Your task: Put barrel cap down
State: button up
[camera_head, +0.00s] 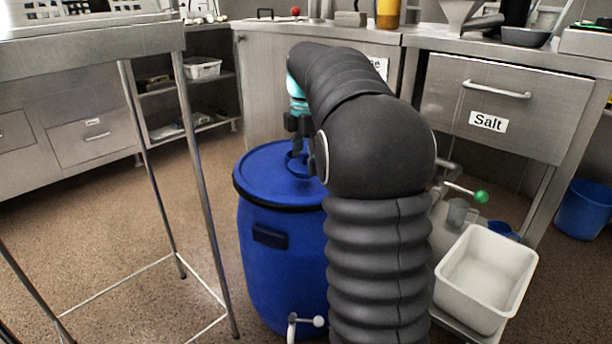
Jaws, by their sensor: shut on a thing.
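A blue barrel (277,265) stands upright on the floor, left of my arm, with a blue lid (262,172) and a dark rim around its top. My gripper (299,150) points down over the right part of the lid. It is shut on the barrel cap (297,163), a small blue piece at the lid's top surface. My arm hides the right side of the barrel and part of the gripper. I cannot tell whether the cap touches the lid or sits just above it.
A metal-legged table (90,45) stands close on the left. A white bin (486,275) is at the lower right, and a blue bucket (584,210) is at the far right. Counters with drawers (505,105) line the back. Floor is free between the table and barrel.

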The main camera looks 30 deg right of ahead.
aim_at(306, 164)
jog(key=shift+f+b, duration=0.4)
jog(key=shift+f, duration=1.3)
jog(key=o, duration=1)
jog(key=shift+f, duration=0.1)
notch_tip(306, 164, up, 12)
jog(key=p, duration=0.3)
jog(key=shift+s, duration=0.1)
